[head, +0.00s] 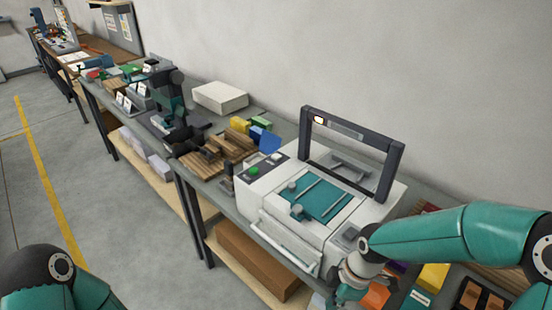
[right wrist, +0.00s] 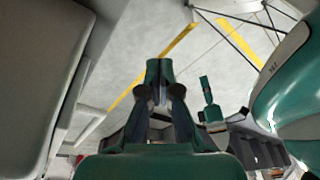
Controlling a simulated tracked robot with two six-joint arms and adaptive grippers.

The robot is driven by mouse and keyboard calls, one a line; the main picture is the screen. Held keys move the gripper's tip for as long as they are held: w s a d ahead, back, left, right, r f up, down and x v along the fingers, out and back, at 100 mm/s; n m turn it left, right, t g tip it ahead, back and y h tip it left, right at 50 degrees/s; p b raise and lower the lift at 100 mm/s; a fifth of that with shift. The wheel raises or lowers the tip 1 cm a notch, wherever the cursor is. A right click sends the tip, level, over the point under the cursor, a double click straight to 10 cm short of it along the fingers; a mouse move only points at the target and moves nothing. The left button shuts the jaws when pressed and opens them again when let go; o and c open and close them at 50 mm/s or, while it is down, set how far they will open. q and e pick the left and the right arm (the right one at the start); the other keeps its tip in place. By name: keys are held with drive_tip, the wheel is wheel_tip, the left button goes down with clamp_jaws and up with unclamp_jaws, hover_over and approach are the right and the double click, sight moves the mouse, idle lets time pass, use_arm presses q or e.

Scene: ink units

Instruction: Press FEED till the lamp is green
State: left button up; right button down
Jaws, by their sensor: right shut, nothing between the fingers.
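A white machine (head: 262,200) with a teal bed (head: 316,197) and a raised dark frame stands on the bench in the head view. A small lamp (head: 318,119) on the frame's upper left glows whitish with a reddish rim, not green. A green button (head: 254,171) sits on a dark panel at the machine's left. A grey pad (head: 348,235) is at its front right corner. No FEED label is readable. My right gripper (head: 340,294) is low beside that corner, empty; its fingers are together in the right wrist view (right wrist: 158,68). My left gripper is out of view.
Wooden pieces (head: 220,152), yellow and blue blocks and a white box (head: 220,97) lie left of the machine. An orange box (head: 375,294) and a yellow one (head: 433,276) lie near my right arm. A brown box (head: 255,262) is on the lower shelf.

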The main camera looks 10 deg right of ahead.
drive_tip(key=s+a+f+m, duration=0.2)
drive_tip(key=s+f+m, duration=0.3)
drive_tip(key=f+m, duration=0.4)
drive_tip(key=s+a+f+m+y, duration=0.1)
drive_tip(key=s+a+f+m, duration=0.1)
drive_tip(key=s+f+m, duration=0.3)
wheel_tip(320, 180, down, 4)
drive_tip(key=m, duration=0.4)
drive_tip(key=shift+s+a+f+t, duration=0.15)
drive_tip(key=shift+s+a+t, duration=0.05)
drive_tip(key=shift+a+t, duration=0.1)
